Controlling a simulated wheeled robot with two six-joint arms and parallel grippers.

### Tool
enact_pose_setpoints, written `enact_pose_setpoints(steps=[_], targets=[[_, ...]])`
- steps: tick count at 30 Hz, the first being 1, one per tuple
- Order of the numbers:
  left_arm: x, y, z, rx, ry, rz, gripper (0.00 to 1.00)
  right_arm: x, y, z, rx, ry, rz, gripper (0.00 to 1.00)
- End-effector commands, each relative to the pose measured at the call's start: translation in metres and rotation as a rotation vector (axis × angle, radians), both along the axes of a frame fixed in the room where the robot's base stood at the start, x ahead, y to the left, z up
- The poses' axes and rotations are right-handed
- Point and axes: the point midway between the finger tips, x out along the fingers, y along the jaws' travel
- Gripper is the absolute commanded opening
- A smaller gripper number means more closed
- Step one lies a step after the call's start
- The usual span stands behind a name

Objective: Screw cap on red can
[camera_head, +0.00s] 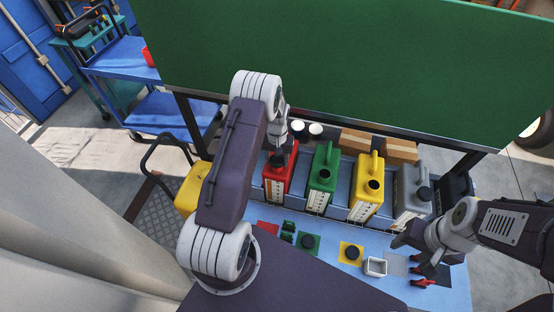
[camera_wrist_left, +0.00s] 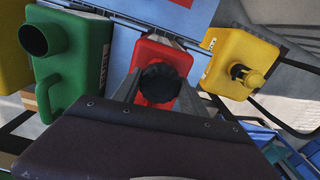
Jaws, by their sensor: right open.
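The red can (camera_head: 280,183) stands upright at the left of a row of cans. It also shows in the left wrist view (camera_wrist_left: 178,56). A black cap (camera_wrist_left: 160,83) sits over its opening, seen from above. My left gripper (camera_head: 281,150) points down at the can's top. In the left wrist view its two grey fingers (camera_wrist_left: 158,92) lie on either side of the cap and appear shut on it. Whether the threads are engaged is hidden. My right gripper (camera_head: 412,258) is open and empty over the table's right part.
Green (camera_head: 323,177) and yellow (camera_head: 366,187) cans stand open beside the red one, then a grey can (camera_head: 412,188) with a black cap. Black caps lie on the green (camera_head: 308,243) and yellow (camera_head: 351,253) mats. The red mat (camera_head: 267,227) looks bare. A white square tray (camera_head: 375,267) lies nearby.

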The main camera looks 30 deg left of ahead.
Motion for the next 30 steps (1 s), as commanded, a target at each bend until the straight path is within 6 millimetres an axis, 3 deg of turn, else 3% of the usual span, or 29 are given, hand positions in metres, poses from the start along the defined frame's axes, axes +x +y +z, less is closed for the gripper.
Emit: enact_pose_setpoints(steps=[1,3,4,8,30], targets=[[-0.0001,0.0004,0.0000,0.000,0.000,0.000,0.25,0.0000,0.0000,0.0000,0.000,0.000,0.000,0.54],[-0.0001,0.0004,0.0000,0.000,0.000,-0.001,0.05,0.0000,0.0000,0.0000,0.000,0.000,0.000,0.54],[-0.0001,0.0004,0.0000,0.000,0.000,-0.001,0.01,0.0000,0.0000,0.0000,0.000,0.000,0.000,0.54],[-0.0002,0.0005,0.0002,0.000,0.000,-0.120,0.01,0.0000,0.0000,0.0007,0.000,0.000,0.000,0.54],[0.0001,0.0008,-0.0013,0.001,0.000,-1.903,0.01,0.0000,0.0000,0.0037,0.000,0.000,0.000,0.54]])
